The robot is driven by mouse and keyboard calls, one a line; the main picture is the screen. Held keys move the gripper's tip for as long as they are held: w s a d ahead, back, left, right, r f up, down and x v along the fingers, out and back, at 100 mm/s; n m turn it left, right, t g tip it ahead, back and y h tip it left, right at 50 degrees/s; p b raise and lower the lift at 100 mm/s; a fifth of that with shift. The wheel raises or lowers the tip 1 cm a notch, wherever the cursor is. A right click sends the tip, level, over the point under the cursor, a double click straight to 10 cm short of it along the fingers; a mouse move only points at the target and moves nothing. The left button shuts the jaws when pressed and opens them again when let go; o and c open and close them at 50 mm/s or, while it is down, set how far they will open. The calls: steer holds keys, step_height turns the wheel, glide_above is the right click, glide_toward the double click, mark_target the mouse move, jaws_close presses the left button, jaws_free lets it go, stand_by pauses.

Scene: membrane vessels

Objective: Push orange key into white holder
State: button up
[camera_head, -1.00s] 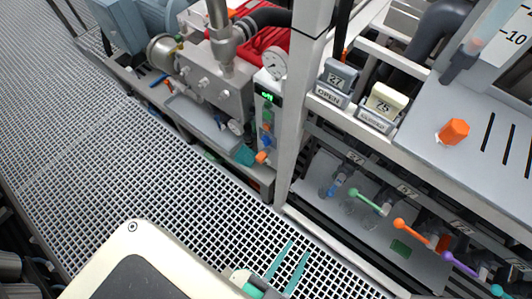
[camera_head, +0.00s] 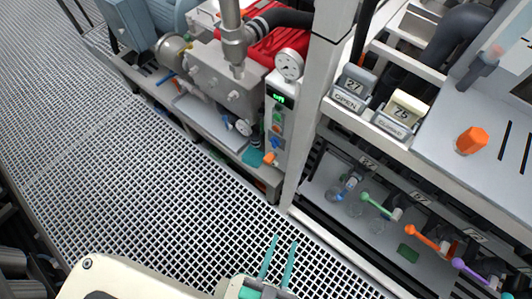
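An orange six-sided piece (camera_head: 472,140) stands on the light grey panel at the right; it is the likeliest orange key. I cannot tell for certain which part is the white holder.
A white upright post (camera_head: 308,130) stands between my gripper and the rail. Below the rail are valves with green, orange (camera_head: 422,238) and purple handles. A pump unit with a gauge (camera_head: 289,65) and a control box (camera_head: 278,125) stands left of the post. The grating (camera_head: 130,190) is clear.

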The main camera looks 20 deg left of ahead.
steer(key=o, duration=0.4)
steer(key=shift+f, duration=0.1)
steer(key=w+a+f+m+g+h, duration=0.1)
steer(key=w+a+f+m+h, duration=0.1)
steer(key=a+f, duration=0.55)
steer(key=w+a+f+m+g+h, duration=0.1)
steer(key=w+a+f+g+h, duration=0.2)
steer(key=f, duration=0.8)
steer(key=shift+m+t, duration=0.5)
steer(key=shift+t, duration=0.1)
steer(key=w+a+f, duration=0.2)
steer(key=w, duration=0.6)
steer(key=w+a+f, duration=0.3)
steer(key=w, duration=0.5)
steer(key=w+a+f, duration=0.2)
steer(key=w+a, duration=0.1)
steer(key=w, duration=0.5)
steer(key=shift+w+a+f, duration=0.15)
steer(key=shift+w+a, duration=0.05)
steer(key=shift+a, duration=0.05)
